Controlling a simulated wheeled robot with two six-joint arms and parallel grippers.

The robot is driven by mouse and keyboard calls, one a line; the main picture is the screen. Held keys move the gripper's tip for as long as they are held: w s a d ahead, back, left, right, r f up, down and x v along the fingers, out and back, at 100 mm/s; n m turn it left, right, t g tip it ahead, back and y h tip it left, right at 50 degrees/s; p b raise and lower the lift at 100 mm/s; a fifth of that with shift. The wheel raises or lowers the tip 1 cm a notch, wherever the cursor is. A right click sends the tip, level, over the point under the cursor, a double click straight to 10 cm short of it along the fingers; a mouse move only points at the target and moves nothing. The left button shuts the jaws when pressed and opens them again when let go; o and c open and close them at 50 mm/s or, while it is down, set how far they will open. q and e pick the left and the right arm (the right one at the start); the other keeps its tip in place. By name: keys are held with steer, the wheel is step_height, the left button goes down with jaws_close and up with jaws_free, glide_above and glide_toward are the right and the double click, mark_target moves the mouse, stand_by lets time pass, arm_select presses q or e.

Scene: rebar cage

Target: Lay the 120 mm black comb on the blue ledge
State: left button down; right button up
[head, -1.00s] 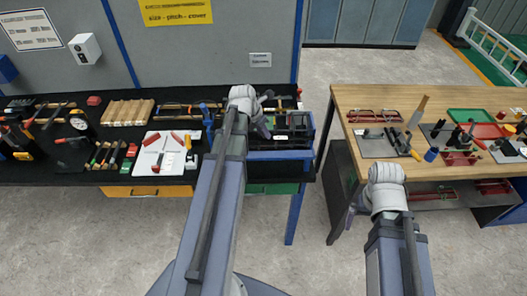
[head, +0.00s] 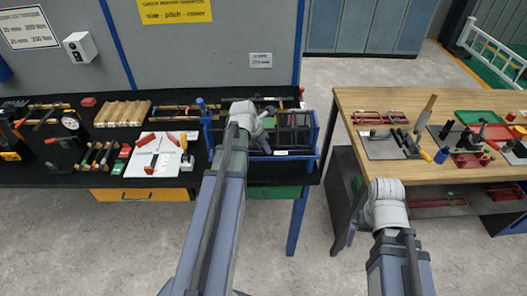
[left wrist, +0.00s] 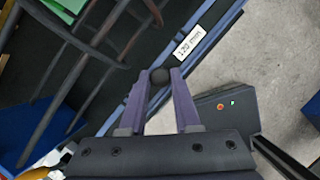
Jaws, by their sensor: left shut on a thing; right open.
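My left gripper (head: 264,141) is over the blue-framed rack on the black bench. In the left wrist view its two purple fingers (left wrist: 160,88) are closed on a small round black piece (left wrist: 159,75). This looks like the end of the black comb; the rest of it is hidden. The blue ledge (left wrist: 222,22) runs diagonally just beyond the fingertips and carries a white "120 mm" label (left wrist: 189,44). In the head view the ledge (head: 300,157) is the rack's front edge. My right gripper (head: 351,234) is open and empty beside the wooden table's left end.
Dark bars (left wrist: 62,75) cross inside the rack left of the fingers. A blue post (head: 201,108) stands at the rack's left. The white board with tools (head: 152,158) lies further left. The wooden table (head: 400,101) holds several tools. A floor gap separates bench and table.

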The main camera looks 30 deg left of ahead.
arm_select(q)
steer(key=shift+r, duration=0.1)
steer(key=shift+f, duration=0.25)
steer(key=c, duration=0.6)
jaws_free()
steer(key=shift+r, duration=0.1)
steer(key=shift+p+v, duration=0.75)
steer(key=shift+v, duration=0.1)
steer(key=p+v, duration=0.9)
steer(key=v, duration=0.1)
steer(key=shift+s+r+p, duration=0.2)
steer(key=shift+r+p, duration=0.1)
steer(key=shift+p, duration=0.1)
